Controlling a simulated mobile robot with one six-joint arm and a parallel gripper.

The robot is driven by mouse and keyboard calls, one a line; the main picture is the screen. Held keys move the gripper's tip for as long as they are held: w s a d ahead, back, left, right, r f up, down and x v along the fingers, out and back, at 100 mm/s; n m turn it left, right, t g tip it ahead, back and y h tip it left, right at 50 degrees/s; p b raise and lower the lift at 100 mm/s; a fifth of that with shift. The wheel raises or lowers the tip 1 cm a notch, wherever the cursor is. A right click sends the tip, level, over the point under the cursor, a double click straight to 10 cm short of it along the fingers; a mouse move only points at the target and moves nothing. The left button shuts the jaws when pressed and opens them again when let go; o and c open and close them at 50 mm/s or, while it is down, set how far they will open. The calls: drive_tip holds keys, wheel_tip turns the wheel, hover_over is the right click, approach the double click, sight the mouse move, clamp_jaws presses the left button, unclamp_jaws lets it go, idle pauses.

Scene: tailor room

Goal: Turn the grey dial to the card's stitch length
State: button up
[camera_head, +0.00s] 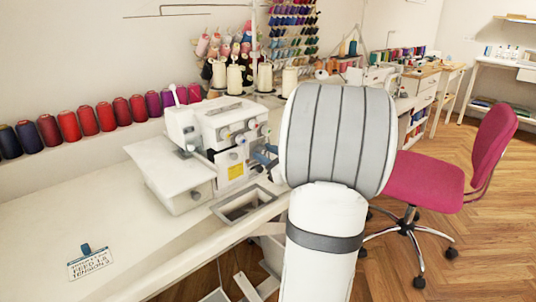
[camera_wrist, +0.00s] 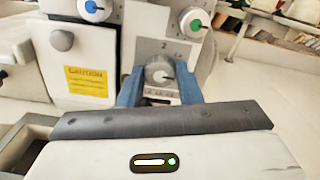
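The grey dial (camera_wrist: 158,72) is on the front of the white sewing machine (camera_head: 222,124), with a scale around it; a "2" is readable above it. My gripper (camera_wrist: 160,84) points at the dial with its two blue fingers apart, one on each side. The dial shows between the fingertips, and I see no clear contact. In the head view my gripper (camera_head: 264,156) is at the machine's right front, partly hidden by my arm. The card (camera_head: 90,264) lies on the table at the lower left; it has a feed line and a tension line, but the feed number is too small to read surely.
A blue-marked knob (camera_wrist: 93,7) and a green-marked knob (camera_wrist: 193,20) sit above the dial. A yellow caution label (camera_wrist: 86,80) is to its left. A recessed tray (camera_head: 244,204) is in the table before the machine. Thread spools line the wall. A pink chair (camera_head: 432,182) stands right.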

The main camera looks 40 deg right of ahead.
drive_tip(key=c, duration=0.5)
drive_tip(key=shift+f+b, duration=0.15)
drive_tip(key=shift+b, duration=0.3)
drive_tip(key=shift+f+n+b, duration=0.1)
drive_tip(key=shift+n+b, duration=0.6)
drive_tip(key=shift+b, duration=0.2)
drive_tip(key=n+b, duration=0.3)
drive_tip(key=b, duration=0.2)
drive_tip(key=shift+f, duration=0.15)
drive_tip(key=n+b, duration=0.3)
drive_tip(key=b, duration=0.1)
drive_tip(key=shift+b, duration=0.35)
drive_tip(key=shift+r+n+b, duration=0.25)
drive_tip(key=shift+n+b, duration=0.3)
drive_tip(key=shift+n, duration=0.15)
drive_tip(key=shift+r, duration=0.1)
